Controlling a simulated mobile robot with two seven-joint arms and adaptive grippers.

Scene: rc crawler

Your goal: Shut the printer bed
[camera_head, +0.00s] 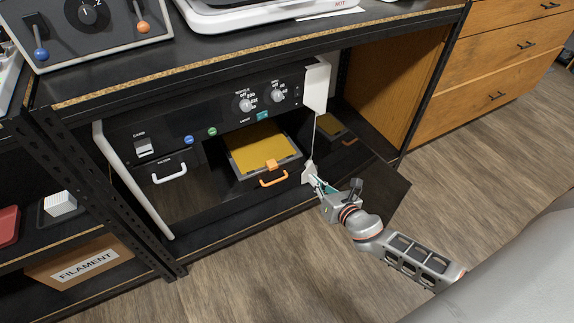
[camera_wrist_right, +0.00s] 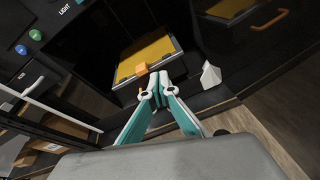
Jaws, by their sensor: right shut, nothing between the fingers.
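The printer (camera_head: 222,110) stands on a lower shelf with its dark front opening uncovered. Its bed (camera_head: 262,148), a golden-yellow plate in a dark frame, sticks out of the opening. My right gripper (camera_head: 312,178) is shut and empty, to the right of the handle. In the right wrist view its teal fingertips (camera_wrist_right: 158,88) appear just in front of the bed (camera_wrist_right: 150,58), near the orange block (camera_wrist_right: 141,68); I cannot tell whether they touch. My left gripper is not in view.
A dark glossy door (camera_head: 365,160) stands swung open on the right, reflecting the bed. A small white piece (camera_wrist_right: 210,75) is close to the right gripper. A white-handled filter drawer (camera_head: 168,173) is left of the bed. The tabletop overhangs above.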

